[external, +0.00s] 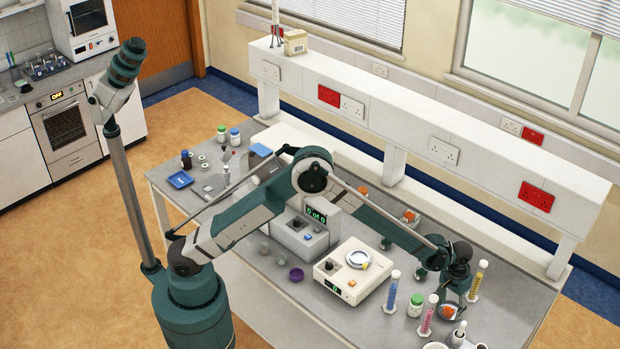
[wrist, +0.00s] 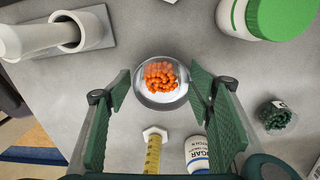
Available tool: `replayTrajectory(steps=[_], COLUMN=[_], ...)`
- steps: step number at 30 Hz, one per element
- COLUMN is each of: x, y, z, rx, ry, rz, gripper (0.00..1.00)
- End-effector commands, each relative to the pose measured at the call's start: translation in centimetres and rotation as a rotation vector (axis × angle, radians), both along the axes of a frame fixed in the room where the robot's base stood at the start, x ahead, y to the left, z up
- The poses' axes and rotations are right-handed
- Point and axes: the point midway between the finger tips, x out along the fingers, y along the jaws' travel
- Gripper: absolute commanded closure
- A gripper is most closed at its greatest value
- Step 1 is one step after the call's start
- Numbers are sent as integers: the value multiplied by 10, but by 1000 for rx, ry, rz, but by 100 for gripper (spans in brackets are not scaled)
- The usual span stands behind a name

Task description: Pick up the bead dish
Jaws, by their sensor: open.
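The bead dish (wrist: 161,101) is a small round metallic dish heaped with orange beads. It sits on the grey bench in the upper middle of the wrist view. In the external view, the bead dish (external: 449,312) is at the right end of the bench, partly hidden by my arm. My gripper (wrist: 160,92) is open, with its green fingers on the left and right sides of the dish in the wrist view. I see no clear contact, and the height gap is hard to judge. My gripper (external: 453,288) hangs over the dish in the external view.
A mortar with pestle (wrist: 75,32) and a green-capped bottle (wrist: 265,20) stand beyond the dish. A yellow cylinder (wrist: 154,150), a labelled bottle (wrist: 197,153) and a dark green-filled container (wrist: 275,117) are close by. A pink cylinder (external: 427,315) stands left of the dish.

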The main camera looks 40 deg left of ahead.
Motion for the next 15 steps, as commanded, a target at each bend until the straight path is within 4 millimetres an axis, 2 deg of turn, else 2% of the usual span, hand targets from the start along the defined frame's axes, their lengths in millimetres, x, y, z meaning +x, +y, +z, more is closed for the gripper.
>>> replayTrajectory(steps=[11,12,15], x=[0,0,0], y=[0,0,0], z=[0,0,0], rx=[0,0,0], ry=[0,0,0], rz=[0,0,0], gripper=[47,49,62])
